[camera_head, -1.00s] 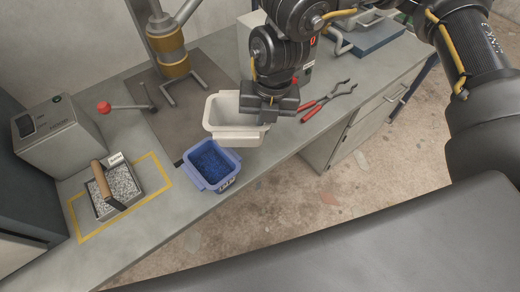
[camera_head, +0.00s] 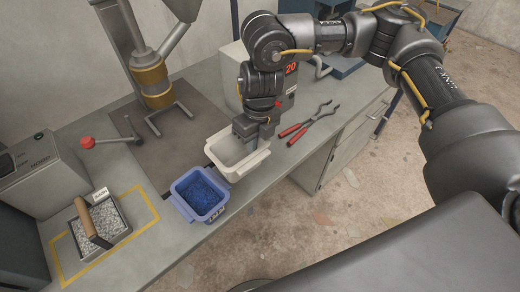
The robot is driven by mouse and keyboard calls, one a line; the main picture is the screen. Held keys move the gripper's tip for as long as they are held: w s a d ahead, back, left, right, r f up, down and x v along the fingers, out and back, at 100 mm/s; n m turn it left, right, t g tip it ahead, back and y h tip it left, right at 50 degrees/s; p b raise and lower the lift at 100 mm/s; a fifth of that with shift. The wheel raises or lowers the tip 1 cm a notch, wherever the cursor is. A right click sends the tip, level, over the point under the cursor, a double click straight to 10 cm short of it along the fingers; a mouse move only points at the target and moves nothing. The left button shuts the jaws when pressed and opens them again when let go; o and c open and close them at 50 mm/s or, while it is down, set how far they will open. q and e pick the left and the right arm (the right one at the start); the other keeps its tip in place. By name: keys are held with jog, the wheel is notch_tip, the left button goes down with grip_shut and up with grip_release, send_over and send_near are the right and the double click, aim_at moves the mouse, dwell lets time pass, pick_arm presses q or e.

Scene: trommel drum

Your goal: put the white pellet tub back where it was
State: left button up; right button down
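The white tub (camera_head: 222,164) stands upright on the bench and looks empty where I can see inside. My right gripper (camera_head: 252,142) points down at the tub's far right rim, with its fingertips at or just inside that edge. Its fingers overlap the rim and each other, so I cannot tell whether they grip the wall. A blue tub (camera_head: 200,195) with dark blue pellets stands close in front of the white tub, to its lower left. My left gripper is not in view.
A metal box of grey granules (camera_head: 98,230) with a wooden handle sits inside a yellow outline (camera_head: 58,262). Red-handled tongs (camera_head: 308,124) lie right of the white tub. A stand with a brass collar (camera_head: 152,82) and a red-knobbed lever (camera_head: 88,142) are behind. The bench front edge is close.

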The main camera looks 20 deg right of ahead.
jog(key=w+d+f, duration=0.1)
jog(key=f, duration=0.1)
jog(key=w+d+f, duration=0.1)
jog(key=f, duration=0.1)
jog(key=w+d+f, duration=0.1)
jog(key=f, duration=0.1)
jog(key=shift+w, duration=0.3)
notch_tip(320, 180, down, 2)
jog(key=shift+f+p, duration=0.1)
jog(key=shift+p, duration=0.7)
jog(key=shift+f, duration=0.3)
jog(key=shift+f, duration=0.1)
jog(key=shift+f+b, duration=0.2)
jog(key=shift+b, duration=0.1)
jog(key=c, duration=1.7)
grip_release()
jog(key=shift+r, duration=0.1)
jog(key=shift+o, duration=0.3)
